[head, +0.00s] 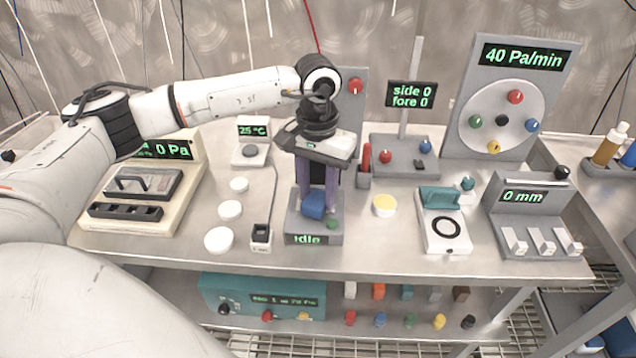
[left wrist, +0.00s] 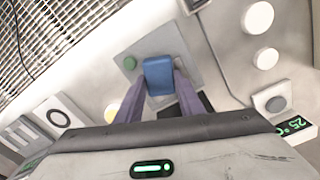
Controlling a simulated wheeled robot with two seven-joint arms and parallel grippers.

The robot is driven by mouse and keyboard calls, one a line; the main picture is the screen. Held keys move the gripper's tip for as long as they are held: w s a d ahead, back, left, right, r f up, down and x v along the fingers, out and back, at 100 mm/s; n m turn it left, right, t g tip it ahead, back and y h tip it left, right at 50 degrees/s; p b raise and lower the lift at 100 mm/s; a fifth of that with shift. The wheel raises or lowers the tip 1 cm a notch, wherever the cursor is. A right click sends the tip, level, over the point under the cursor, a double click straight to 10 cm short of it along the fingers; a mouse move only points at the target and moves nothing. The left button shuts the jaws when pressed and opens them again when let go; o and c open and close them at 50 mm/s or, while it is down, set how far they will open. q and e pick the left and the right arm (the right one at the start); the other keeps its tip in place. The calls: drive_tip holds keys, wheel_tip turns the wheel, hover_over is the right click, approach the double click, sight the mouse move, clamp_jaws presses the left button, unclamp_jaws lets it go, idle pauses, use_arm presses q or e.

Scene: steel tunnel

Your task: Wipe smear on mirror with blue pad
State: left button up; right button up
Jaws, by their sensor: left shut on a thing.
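My left gripper (head: 314,202) points down over the grey "Idle" unit (head: 303,238) near the front of the bench. Its purple fingers are shut on the blue pad (head: 315,207). In the left wrist view the blue pad (left wrist: 158,74) sits between the fingertips, with the grey unit's top behind it. I cannot tell whether the pad touches the unit. I cannot make out the mirror or its smear for certain; the gripper and arm hide part of the bench. My right gripper is not in view.
A green button (head: 332,224) is beside the pad. A yellow-topped dish (head: 384,206), a white case with a teal lid (head: 440,232) and a "0 mm" unit (head: 535,215) stand to the right. White discs (head: 230,210) lie left. A red pen holder (head: 364,175) stands behind.

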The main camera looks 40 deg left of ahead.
sight(314, 178)
use_arm(q)
drive_tip(key=shift+s+a+f, duration=0.2)
drive_tip(key=shift+s+a, duration=0.05)
drive_tip(key=shift+a, duration=0.05)
drive_tip(key=shift+w+a+b, duration=0.35)
drive_tip(key=shift+w+a, duration=0.1)
drive_tip(key=shift+w, duration=0.25)
drive_tip(key=shift+w+a+b, duration=0.3)
drive_tip(key=shift+w+a, duration=0.1)
drive_tip(key=shift+w, duration=0.25)
drive_tip(key=shift+w+a, duration=0.15)
drive_tip(key=shift+w+r, duration=0.1)
drive_tip(key=shift+r, duration=0.2)
drive_tip(key=shift+s+d+p, duration=0.35)
drive_tip(key=shift+s+d, duration=0.1)
drive_tip(key=shift+s, duration=0.3)
drive_tip(key=shift+s+d, duration=0.55)
drive_tip(key=shift+s, duration=0.3)
drive_tip(key=shift+r+p, duration=1.9)
drive_tip(key=shift+r, duration=1.15)
